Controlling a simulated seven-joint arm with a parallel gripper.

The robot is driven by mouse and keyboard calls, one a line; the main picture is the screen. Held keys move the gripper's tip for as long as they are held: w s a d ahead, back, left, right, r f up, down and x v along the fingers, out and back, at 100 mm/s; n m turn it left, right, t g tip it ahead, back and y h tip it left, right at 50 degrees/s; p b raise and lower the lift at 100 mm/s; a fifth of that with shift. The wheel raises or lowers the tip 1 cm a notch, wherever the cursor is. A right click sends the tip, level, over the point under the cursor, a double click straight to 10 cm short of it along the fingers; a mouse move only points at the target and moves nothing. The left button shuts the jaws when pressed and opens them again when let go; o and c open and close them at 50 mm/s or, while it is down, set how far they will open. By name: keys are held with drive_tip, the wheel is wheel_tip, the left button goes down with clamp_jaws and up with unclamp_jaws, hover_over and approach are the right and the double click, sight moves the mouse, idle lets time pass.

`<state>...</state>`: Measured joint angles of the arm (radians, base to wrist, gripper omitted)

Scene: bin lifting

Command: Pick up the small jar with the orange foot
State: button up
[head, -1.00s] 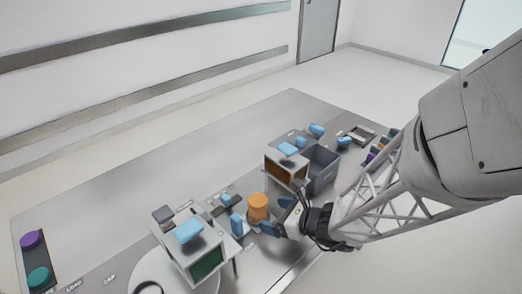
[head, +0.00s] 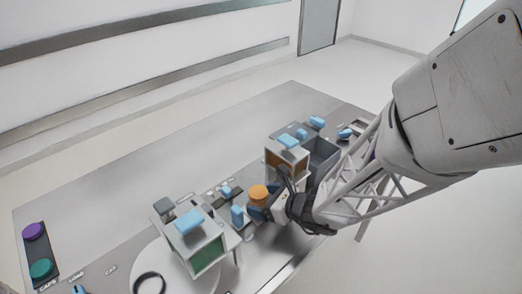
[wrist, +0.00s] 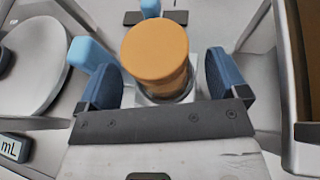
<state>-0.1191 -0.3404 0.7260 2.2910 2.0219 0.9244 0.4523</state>
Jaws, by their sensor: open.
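An orange cylindrical piece (head: 258,191) shows in the middle of the head view, beside my gripper (head: 268,207). In the wrist view the orange piece (wrist: 155,48) is on top, with a clear or grey rim below it. I cannot make out the rest of the jar. My gripper (wrist: 166,88) is open, with one blue fingertip on each side of the orange piece's lower part. Gaps show between the fingertips and the piece, and I see no contact. My gripper hides the lower part in the head view.
A white box with a green front (head: 207,258) stands left of my gripper, a box with an orange-brown front (head: 280,160) behind it. A grey bin (head: 322,156) is at right. Small blue pieces (head: 237,214) stand close by. The table's back left (head: 140,165) is clear.

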drive_tip(key=shift+w+a+f, duration=0.2)
drive_tip(key=shift+w+a, duration=0.15)
drive_tip(key=shift+a, duration=0.25)
drive_tip(key=c, duration=1.1)
